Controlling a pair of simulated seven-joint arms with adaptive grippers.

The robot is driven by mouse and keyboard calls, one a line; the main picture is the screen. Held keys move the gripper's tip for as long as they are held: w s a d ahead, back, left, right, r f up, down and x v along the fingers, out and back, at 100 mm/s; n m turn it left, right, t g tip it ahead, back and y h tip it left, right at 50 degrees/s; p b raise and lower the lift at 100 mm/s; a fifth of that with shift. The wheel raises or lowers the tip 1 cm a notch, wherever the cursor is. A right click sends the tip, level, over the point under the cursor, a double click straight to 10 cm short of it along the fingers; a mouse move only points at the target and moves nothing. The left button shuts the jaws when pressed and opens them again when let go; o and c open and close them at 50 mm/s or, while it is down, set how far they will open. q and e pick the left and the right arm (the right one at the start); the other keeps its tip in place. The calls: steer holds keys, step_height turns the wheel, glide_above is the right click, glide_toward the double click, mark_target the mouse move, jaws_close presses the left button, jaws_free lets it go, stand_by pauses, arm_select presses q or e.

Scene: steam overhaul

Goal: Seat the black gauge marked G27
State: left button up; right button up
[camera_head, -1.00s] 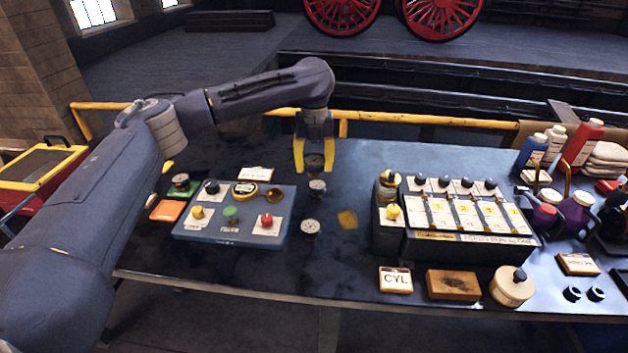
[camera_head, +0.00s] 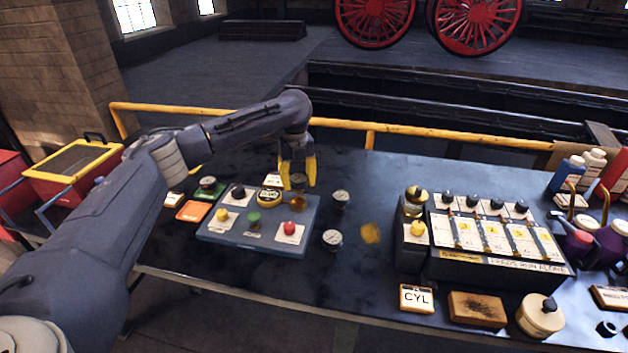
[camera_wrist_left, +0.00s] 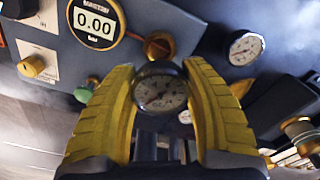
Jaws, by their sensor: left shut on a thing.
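My left gripper (camera_head: 297,184) is shut on a small dark-rimmed gauge (camera_head: 298,180) and holds it above the back right part of the blue panel (camera_head: 262,245). In the left wrist view the held gauge (camera_wrist_left: 160,88) has a pale dial and sits between the yellow fingers; I cannot read a G27 mark. A copper-coloured round socket (camera_wrist_left: 158,45) on the panel shows just beyond the gauge, apart from it; it also shows in the head view (camera_head: 298,200). Beside it is a round display (camera_wrist_left: 96,22) reading 0.00. My right gripper is not in view.
Two other gauges stand on the dark table right of the panel, one farther back (camera_head: 340,197) and one nearer (camera_head: 332,238). Another gauge (camera_head: 208,183) is left of the panel. A black box with levers (camera_head: 490,240) stands to the right. Bare table lies at the front middle.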

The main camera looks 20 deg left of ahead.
mark_target(298, 204)
arm_select(q)
steer(key=shift+w+a+r, duration=0.1)
steer(key=shift+w+a, duration=0.1)
steer(key=shift+w, duration=0.15)
steer(key=shift+f, duration=1.85)
steer(key=shift+f, duration=1.25)
stand_by(1.0)
steer(key=o, duration=1.7)
steer(key=shift+r, duration=3.3)
